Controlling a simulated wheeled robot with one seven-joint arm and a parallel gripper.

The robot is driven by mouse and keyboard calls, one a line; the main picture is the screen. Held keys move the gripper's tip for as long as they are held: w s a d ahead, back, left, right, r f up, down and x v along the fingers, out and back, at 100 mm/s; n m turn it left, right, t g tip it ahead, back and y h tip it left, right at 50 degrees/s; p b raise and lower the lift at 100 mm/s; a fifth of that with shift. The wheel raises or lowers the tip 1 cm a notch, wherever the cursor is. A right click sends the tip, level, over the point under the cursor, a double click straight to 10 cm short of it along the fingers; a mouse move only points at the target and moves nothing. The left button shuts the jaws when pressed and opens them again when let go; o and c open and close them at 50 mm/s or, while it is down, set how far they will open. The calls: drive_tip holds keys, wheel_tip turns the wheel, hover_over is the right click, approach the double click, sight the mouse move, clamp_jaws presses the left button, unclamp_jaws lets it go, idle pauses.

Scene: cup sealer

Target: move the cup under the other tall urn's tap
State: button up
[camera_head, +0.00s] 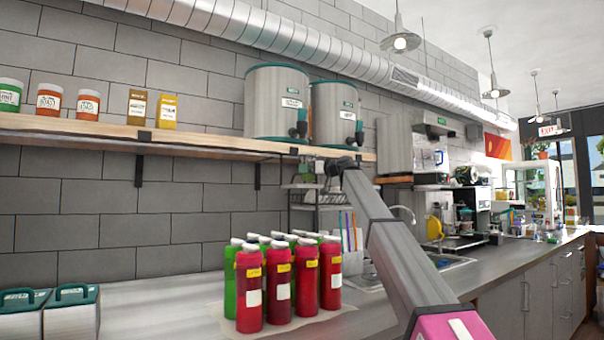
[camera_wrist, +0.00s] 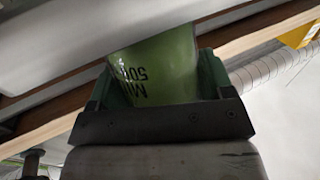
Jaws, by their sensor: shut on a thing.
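A green cup (camera_wrist: 165,70) with dark lettering sits between the fingers of my gripper (camera_wrist: 160,88) in the wrist view, and they are shut on it. In the head view, two tall grey urns with green lids stand on the wall shelf: the left urn (camera_head: 276,103) and the right urn (camera_head: 334,112). The left tap (camera_head: 302,124) and right tap (camera_head: 359,133) face the room. My arm reaches up to just below the shelf edge near the right urn. My gripper's fingers and the held cup cannot be made out clearly in the head view.
Several red and green bottles (camera_head: 278,285) stand on the counter (camera_head: 150,300) below. A wire rack (camera_head: 320,197) hangs beneath the shelf, close to my arm.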

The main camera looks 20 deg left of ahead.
drive_tip(key=x, duration=0.3)
drive_tip(key=shift+w, duration=0.1)
drive_tip(key=shift+a+f, duration=0.2)
drive_tip(key=shift+a, duration=0.1)
drive_tip(key=shift+d+f, duration=0.1)
drive_tip(key=shift+f, duration=0.05)
drive_tip(key=o, duration=1.1)
drive_tip(key=v, duration=1.2)
